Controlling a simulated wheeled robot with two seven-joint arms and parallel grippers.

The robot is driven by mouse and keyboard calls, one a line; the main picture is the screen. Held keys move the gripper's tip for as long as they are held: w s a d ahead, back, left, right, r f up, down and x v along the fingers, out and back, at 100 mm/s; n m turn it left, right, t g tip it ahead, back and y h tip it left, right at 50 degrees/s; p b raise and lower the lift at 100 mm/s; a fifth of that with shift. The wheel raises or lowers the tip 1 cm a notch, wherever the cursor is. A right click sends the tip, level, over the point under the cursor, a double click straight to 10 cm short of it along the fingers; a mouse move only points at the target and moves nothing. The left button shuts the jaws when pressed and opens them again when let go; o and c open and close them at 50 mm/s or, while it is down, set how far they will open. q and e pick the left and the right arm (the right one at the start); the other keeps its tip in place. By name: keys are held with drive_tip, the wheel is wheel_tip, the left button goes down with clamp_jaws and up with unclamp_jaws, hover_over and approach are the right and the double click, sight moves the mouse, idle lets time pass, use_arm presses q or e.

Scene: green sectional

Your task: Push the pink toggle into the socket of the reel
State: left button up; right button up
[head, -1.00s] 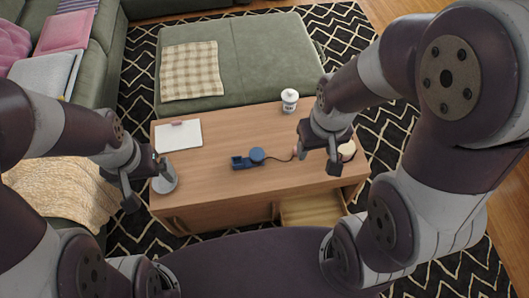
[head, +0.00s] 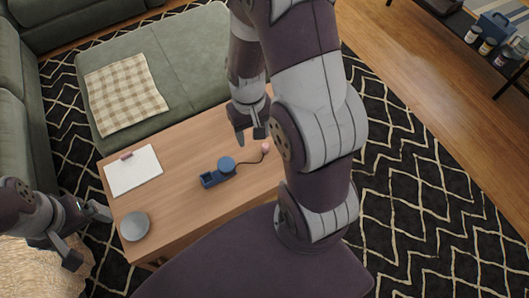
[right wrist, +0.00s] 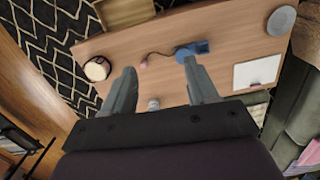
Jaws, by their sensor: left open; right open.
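The blue reel (head: 226,165) lies on the wooden table, with a blue block (head: 209,180) holding a dark recess at its left. A thin dark cord runs right from the reel to the pink toggle (head: 265,148), which lies on the table. In the right wrist view, the reel (right wrist: 190,49) and the pink toggle (right wrist: 143,63) show beyond the fingertips. My right gripper (head: 250,138) is open and empty, close to the toggle in the picture and apparently above the table. My left gripper (head: 90,237) is open and empty, off the table's left end.
A clipboard (head: 133,171) and a grey disc (head: 135,226) lie on the table's left part. In the right wrist view, a white cup (right wrist: 153,104), a round cream-topped item (right wrist: 97,69) and an open drawer (right wrist: 124,12) show. The wood around the reel is clear.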

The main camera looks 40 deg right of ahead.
drive_tip(key=w+d+f+m+b, duration=0.25)
drive_tip(key=d+f+b, duration=0.2)
drive_tip(key=f, duration=0.75)
drive_tip(key=w+d+f+m+b, duration=0.2)
drive_tip(key=w+d+f+b, duration=0.25)
drive_tip(key=f, duration=0.75)
drive_tip(key=m+p, duration=0.1)
drive_tip(key=m, duration=0.2)
hover_over(265, 146)
wheel_tip(265, 146, down, 3)
drive_tip(key=shift+t, duration=0.4)
wheel_tip(265, 146, down, 12)
drive_tip(key=shift+r+b, duration=0.1)
drive_tip(key=shift+b, duration=0.9)
drive_tip(key=shift+c, duration=0.3)
clamp_jaws()
drive_tip(key=shift+r, duration=0.15)
